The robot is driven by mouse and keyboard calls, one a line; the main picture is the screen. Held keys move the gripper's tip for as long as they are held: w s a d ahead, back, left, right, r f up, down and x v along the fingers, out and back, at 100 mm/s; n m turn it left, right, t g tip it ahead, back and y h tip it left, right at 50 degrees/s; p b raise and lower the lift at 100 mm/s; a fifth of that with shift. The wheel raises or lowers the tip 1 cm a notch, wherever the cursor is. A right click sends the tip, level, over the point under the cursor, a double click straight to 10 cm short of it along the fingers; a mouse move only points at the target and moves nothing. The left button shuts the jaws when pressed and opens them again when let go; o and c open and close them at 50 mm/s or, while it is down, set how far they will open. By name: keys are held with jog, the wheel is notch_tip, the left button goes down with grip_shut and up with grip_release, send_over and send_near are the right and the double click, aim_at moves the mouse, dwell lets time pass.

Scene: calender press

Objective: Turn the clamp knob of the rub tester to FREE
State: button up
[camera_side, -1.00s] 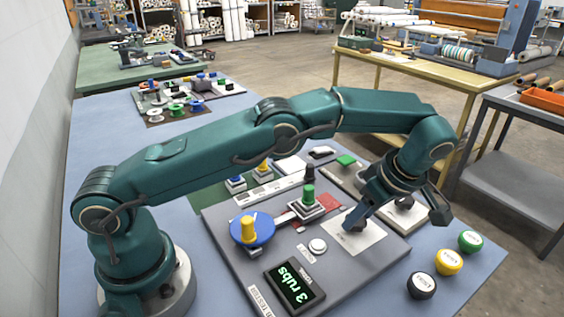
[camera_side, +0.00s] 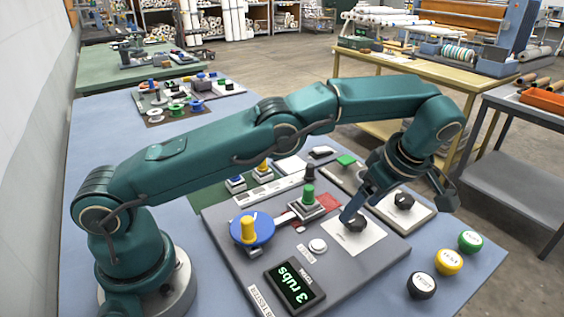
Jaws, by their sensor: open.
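The rub tester (camera_side: 228,245) is a grey board on the blue bench, with a display (camera_side: 295,285) reading "3 rubs". A black knob (camera_side: 356,224) sits on a white plate at the board's right part. I take it for the clamp knob; its setting marks are too small to read. A second black knob (camera_side: 404,200) stands on a separate pale base just behind and to the right. My gripper (camera_side: 397,207) is open and empty, fingers spread wide. Its left finger overlaps the first knob's upper left in the picture; I cannot tell whether they touch.
The board also carries a blue disc with a yellow peg (camera_side: 249,230), a green-topped post (camera_side: 308,196) and a white button (camera_side: 318,246). Black (camera_side: 422,285), yellow (camera_side: 448,262) and green (camera_side: 470,241) round pieces stand at the bench's right edge. A green button (camera_side: 346,160) lies behind.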

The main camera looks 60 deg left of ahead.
jog(key=shift+a+r, duration=0.1)
jog(key=shift+r, duration=0.65)
jog(key=s+a+r, duration=0.3)
jog(key=a+r, duration=0.3)
jog(key=a, duration=0.5)
jog(key=shift+s+r, duration=0.15)
jog(key=shift+r, duration=0.25)
jog(key=s+d+r+m+t+h, duration=0.1)
jog(key=s+r+m+t+h, duration=0.2)
jog(key=s+r, duration=0.55)
jog(key=s+d+f+m+t, duration=0.1)
jog(key=s+d+f+m, duration=0.1)
jog(key=m, duration=0.5)
jog(key=s+d+f+m+t+h, duration=0.1)
jog(key=s+d+f+m, duration=0.1)
jog(key=s+f+m, duration=0.3)
jog(key=shift+s+d+f+m+t, duration=0.35)
jog(key=shift+s+m, duration=0.75)
jog(key=shift+m, duration=0.5)
